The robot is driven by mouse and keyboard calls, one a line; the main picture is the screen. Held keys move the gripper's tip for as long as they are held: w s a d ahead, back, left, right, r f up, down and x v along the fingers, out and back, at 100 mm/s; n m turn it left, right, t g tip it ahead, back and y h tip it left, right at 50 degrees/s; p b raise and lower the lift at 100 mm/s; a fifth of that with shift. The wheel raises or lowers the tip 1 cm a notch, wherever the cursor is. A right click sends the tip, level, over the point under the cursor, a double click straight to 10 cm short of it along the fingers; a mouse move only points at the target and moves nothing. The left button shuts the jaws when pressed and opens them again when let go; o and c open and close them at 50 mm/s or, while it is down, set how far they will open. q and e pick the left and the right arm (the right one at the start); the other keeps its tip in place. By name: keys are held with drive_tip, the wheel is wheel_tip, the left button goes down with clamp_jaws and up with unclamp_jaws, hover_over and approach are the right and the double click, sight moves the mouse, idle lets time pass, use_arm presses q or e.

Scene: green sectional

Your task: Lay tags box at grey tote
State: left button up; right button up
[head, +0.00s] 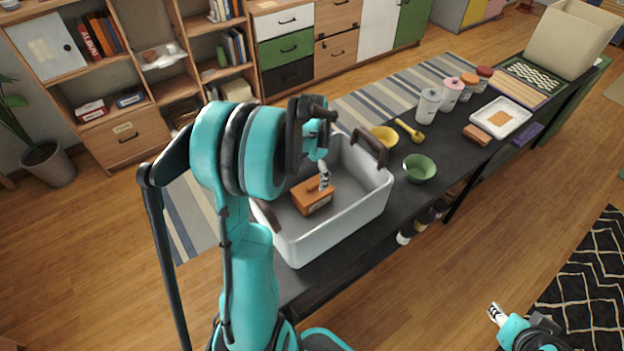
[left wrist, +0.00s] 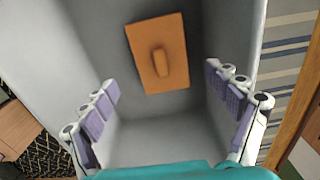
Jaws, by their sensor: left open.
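The grey tote (head: 336,222) stands on the near end of the dark table, with dark handles at its ends. The tags box (head: 312,199), orange-brown with a pale label, lies inside the tote. In the left wrist view the tags box (left wrist: 143,58) shows its top with a raised knob, flat on the floor of the tote (left wrist: 155,132). My left gripper (head: 323,178) is over the tote, pointing down. Its fingers are spread wide, apart from the box, with nothing between them. My right gripper (head: 497,314) is at the lower right, away from the table; its opening is unclear.
A yellow bowl (head: 384,136), green bowl (head: 420,168) and yellow scoop (head: 410,130) stand just right of the tote. Several lidded jars (head: 428,105), a white tray (head: 512,108) and a beige bin (head: 568,42) are farther along. The tote's walls surround the box.

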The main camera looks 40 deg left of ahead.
use_arm(q)
drive_tip(key=shift+r, duration=0.4)
drive_tip(key=s+d+r+n+t, duration=0.1)
drive_tip(key=s+d+r+t, duration=0.2)
drive_tip(key=d, duration=0.8)
drive_tip(key=s+d+r+n+t, duration=0.2)
drive_tip(key=s+d+r+t, duration=0.2)
drive_tip(key=s+d+r, duration=0.3)
drive_tip(key=s+d, duration=0.2)
drive_tip(key=d, duration=0.2)
drive_tip(key=shift+r, duration=0.25)
